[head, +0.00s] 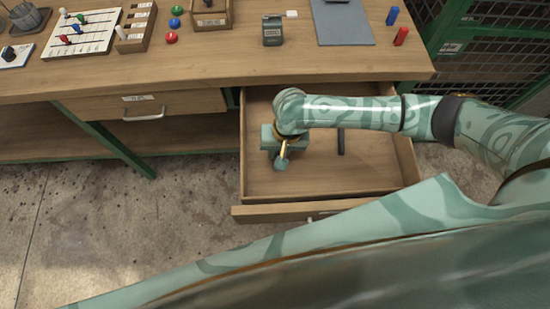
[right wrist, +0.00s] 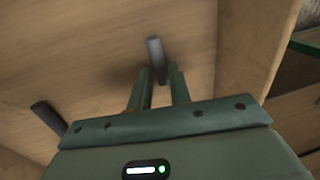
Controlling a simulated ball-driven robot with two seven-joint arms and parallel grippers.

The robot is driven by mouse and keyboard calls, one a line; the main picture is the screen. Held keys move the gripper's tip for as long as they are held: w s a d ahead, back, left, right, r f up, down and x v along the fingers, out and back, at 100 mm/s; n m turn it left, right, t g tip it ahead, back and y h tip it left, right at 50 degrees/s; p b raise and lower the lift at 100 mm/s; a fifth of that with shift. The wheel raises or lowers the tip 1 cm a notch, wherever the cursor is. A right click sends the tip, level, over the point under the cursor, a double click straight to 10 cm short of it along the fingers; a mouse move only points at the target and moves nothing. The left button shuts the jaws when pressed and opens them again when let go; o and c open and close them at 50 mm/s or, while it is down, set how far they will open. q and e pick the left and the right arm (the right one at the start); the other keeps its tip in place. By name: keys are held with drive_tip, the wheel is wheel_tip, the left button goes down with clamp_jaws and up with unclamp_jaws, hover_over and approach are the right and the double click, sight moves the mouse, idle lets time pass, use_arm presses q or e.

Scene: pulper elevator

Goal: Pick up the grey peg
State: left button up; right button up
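The grey peg (right wrist: 155,55) shows in the right wrist view, on the wooden drawer floor just ahead of my right gripper (right wrist: 161,70). Its near end reaches the gap between the two fingertips. The fingers are apart, with the peg's end between or just beyond them; I cannot tell whether either touches it. In the head view my right gripper (head: 281,160) points down into the open drawer, and I cannot make out the grey peg there. My left gripper is in neither view.
A darker peg (head: 341,141) lies in the drawer (head: 300,186), right of my gripper; the wrist view shows it at left (right wrist: 48,117). Drawer walls surround the gripper. The workbench (head: 200,68) above holds a peg board (head: 80,35), colored knobs and a grey mat (head: 342,25).

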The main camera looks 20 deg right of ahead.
drive_tip(key=shift+a+f, duration=0.1)
drive_tip(key=shift+f, duration=0.5)
drive_tip(key=shift+r, duration=0.15)
clamp_jaws()
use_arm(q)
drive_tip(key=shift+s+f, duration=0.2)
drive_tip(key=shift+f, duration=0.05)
use_arm(e)
drive_tip(key=shift+r, duration=0.1)
